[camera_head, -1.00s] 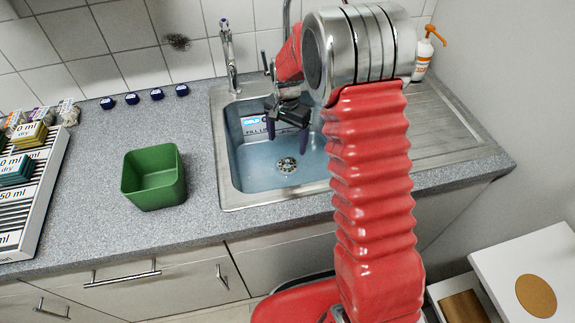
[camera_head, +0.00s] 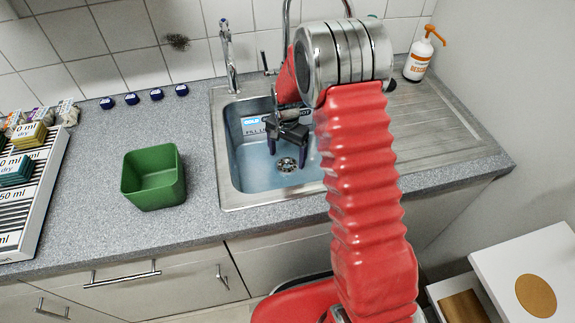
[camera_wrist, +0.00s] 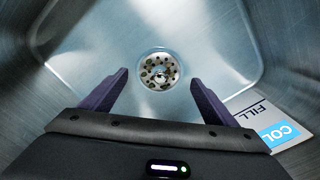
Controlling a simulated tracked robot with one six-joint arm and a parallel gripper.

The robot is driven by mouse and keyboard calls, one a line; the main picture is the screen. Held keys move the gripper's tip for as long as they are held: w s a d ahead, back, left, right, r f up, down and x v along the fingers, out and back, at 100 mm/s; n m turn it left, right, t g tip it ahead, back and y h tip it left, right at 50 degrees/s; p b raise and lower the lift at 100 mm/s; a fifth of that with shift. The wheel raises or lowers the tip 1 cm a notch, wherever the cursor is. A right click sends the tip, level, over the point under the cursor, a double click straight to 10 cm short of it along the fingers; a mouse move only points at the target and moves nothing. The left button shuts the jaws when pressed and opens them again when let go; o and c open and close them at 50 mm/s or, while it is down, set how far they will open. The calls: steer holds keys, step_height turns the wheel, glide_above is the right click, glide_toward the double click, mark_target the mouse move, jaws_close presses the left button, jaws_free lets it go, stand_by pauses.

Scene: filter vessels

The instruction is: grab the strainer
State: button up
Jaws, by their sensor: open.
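The strainer (camera_head: 287,165) is a small round metal piece with dark holes and brownish bits, at the bottom of the sink. In the wrist view the strainer (camera_wrist: 159,70) lies beyond my fingertips, roughly centred between them. My gripper (camera_head: 288,149) is open, with two dark purple fingers pointing down into the sink. In the wrist view my gripper (camera_wrist: 160,82) shows its fingers apart with nothing between them. The fingers look apart from the strainer; the exact height above it is hard to tell.
The steel sink (camera_head: 229,178) has walls around my gripper. A label (camera_wrist: 278,122) is on its wall. A tap (camera_head: 229,55) stands behind. A green square container (camera_head: 154,196) is on the counter at left.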

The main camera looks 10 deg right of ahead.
mark_target(287, 163)
steer(key=shift+f, duration=1.45)
steer(key=shift+c, duration=0.4)
steer(key=c, duration=1.1)
